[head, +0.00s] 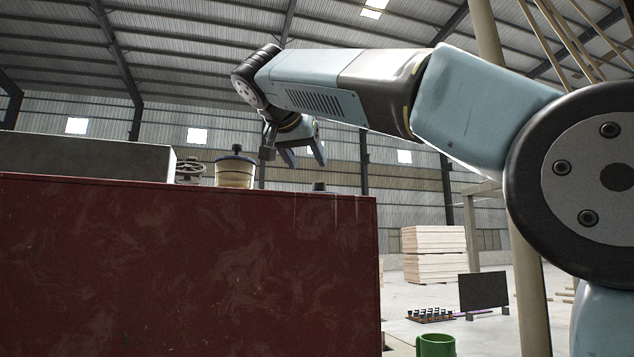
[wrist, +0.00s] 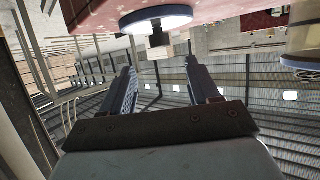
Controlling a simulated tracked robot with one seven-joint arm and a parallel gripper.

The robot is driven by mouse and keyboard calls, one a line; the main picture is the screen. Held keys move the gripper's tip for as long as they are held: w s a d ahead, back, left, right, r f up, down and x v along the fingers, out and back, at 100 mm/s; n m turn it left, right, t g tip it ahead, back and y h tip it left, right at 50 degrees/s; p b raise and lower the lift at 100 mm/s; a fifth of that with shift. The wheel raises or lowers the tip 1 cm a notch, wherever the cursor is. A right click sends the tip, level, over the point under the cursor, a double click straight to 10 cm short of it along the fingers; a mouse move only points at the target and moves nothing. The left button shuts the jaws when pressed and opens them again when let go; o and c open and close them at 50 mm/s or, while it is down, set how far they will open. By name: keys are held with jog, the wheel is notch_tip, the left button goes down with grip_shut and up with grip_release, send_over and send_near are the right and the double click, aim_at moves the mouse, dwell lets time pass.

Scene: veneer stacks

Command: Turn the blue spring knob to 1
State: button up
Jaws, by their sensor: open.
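My gripper (head: 305,158) is open and empty, with its fingers pointing down above the right end of a dark red cabinet (head: 190,260). In the wrist view the two fingers of my gripper (wrist: 159,66) stand apart with nothing between them. A small dark knob (head: 319,187) sits on the cabinet top just below the fingers, apart from them. In the wrist view a round knob (wrist: 155,20) with a blue rim and a bright pale face lies beyond the fingertips. I take these to be the same knob. Its setting and any numbers cannot be read.
A long grey block (head: 85,156) lies farther left. Veneer stacks (head: 434,253) and a green mug (head: 436,345) are off to the right.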

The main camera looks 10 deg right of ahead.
aim_at(319, 189)
jog(key=x, duration=0.8)
jog(key=shift+w+d+f, duration=0.1)
jog(key=shift+w+f, duration=0.15)
jog(key=shift+w, duration=0.1)
jog(key=shift+c, duration=0.3)
jog(key=c, duration=1)
